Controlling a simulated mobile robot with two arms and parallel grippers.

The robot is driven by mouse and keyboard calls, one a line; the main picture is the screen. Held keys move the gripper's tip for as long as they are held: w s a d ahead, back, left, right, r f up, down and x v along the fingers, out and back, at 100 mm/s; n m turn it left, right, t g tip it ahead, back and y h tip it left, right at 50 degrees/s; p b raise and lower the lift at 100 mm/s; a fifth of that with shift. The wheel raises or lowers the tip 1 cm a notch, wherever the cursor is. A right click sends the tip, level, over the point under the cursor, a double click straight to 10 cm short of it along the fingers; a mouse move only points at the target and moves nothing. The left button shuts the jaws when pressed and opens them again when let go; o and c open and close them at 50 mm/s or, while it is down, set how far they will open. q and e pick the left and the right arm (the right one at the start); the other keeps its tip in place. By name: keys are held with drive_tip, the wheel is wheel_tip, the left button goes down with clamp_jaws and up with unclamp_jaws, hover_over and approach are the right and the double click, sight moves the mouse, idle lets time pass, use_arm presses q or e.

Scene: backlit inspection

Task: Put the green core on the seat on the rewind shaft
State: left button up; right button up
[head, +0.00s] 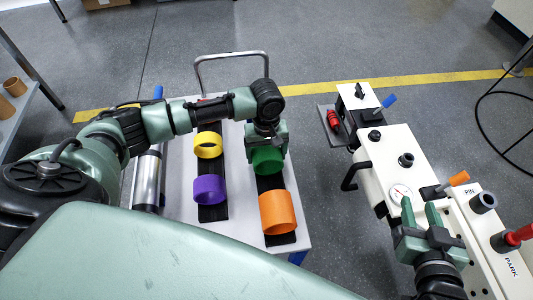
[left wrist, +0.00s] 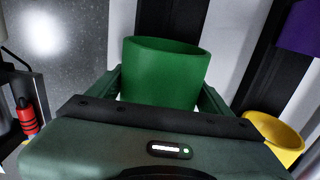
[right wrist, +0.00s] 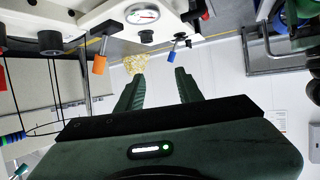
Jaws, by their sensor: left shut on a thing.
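The green core (head: 268,161) is a short, hollow tube over the right dark strip of the cart. My left gripper (head: 266,148) is shut on it from above. In the left wrist view the green core (left wrist: 165,75) sits between the two fingers, its open end showing. I cannot tell whether it touches the strip. My right gripper (head: 420,206) is over the white machine (head: 390,150) on the right. Its fingers are apart and empty in the right wrist view (right wrist: 158,85). I cannot make out for certain which part is the rewind shaft or its seat.
An orange core (head: 277,212) lies on the same strip, in front of the green one. Yellow (head: 208,145) and purple (head: 209,190) cores lie on the left strip. A metal roller (head: 147,180) is at the cart's left. Floor is clear between cart and machine.

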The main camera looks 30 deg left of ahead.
use_arm(q)
drive_tip(key=shift+r, duration=0.1)
